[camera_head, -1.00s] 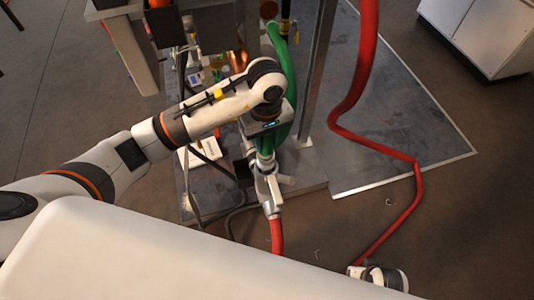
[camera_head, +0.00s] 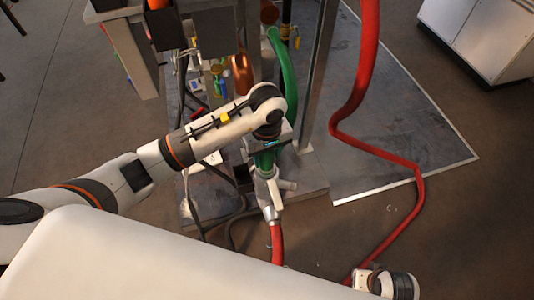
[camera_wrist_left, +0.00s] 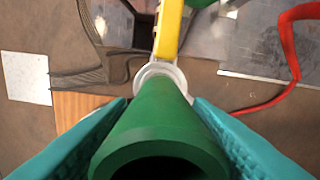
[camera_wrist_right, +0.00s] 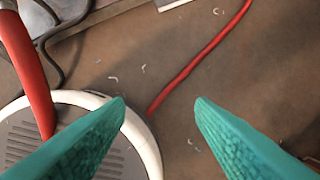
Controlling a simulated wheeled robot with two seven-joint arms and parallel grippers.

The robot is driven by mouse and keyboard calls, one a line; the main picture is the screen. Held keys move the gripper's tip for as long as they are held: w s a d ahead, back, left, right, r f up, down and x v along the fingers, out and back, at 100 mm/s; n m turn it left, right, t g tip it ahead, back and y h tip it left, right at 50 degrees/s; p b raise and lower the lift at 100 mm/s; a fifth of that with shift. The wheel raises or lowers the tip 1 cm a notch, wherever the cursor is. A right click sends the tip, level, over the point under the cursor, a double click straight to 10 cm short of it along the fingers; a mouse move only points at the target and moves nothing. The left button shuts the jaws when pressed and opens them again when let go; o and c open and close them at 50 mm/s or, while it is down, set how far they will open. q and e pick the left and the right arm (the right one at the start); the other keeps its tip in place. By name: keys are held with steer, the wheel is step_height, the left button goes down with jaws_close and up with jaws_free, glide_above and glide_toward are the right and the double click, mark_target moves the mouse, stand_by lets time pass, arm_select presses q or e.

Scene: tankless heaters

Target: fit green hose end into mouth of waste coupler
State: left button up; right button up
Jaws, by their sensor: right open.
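The green hose (camera_head: 290,85) bends down from the stand to my left gripper (camera_head: 267,146). In the left wrist view my left gripper (camera_wrist_left: 161,100) has its teal fingers on both sides of the green hose end (camera_wrist_left: 160,125), shut on it. The hose's far tip meets the pale round mouth of the waste coupler (camera_wrist_left: 160,72); I cannot tell how deep it sits. The grey coupler (camera_head: 270,192) stands below the gripper, with a red hose (camera_head: 277,240) under it. My right gripper (camera_wrist_right: 161,102) is open and empty, low at the right.
A yellow handle (camera_wrist_left: 168,30) lies beside the coupler mouth. A long red hose (camera_head: 365,145) runs down over the metal floor plate (camera_head: 400,120) at the right. A metal post (camera_head: 318,75) stands close to the right of my left gripper. A white cabinet (camera_head: 480,40) is far right.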

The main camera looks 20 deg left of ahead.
arm_select(q)
steer(key=shift+o, duration=0.5)
steer(key=shift+r, duration=0.1)
step_height(320, 180, up, 12)
steer(key=shift+p, duration=0.85)
arm_select(e)
steer(key=f, duration=0.3)
steer(key=s+f, duration=0.1)
steer(key=f, duration=0.1)
steer(key=shift+s+f, duration=0.15)
steer(key=shift+f, duration=0.25)
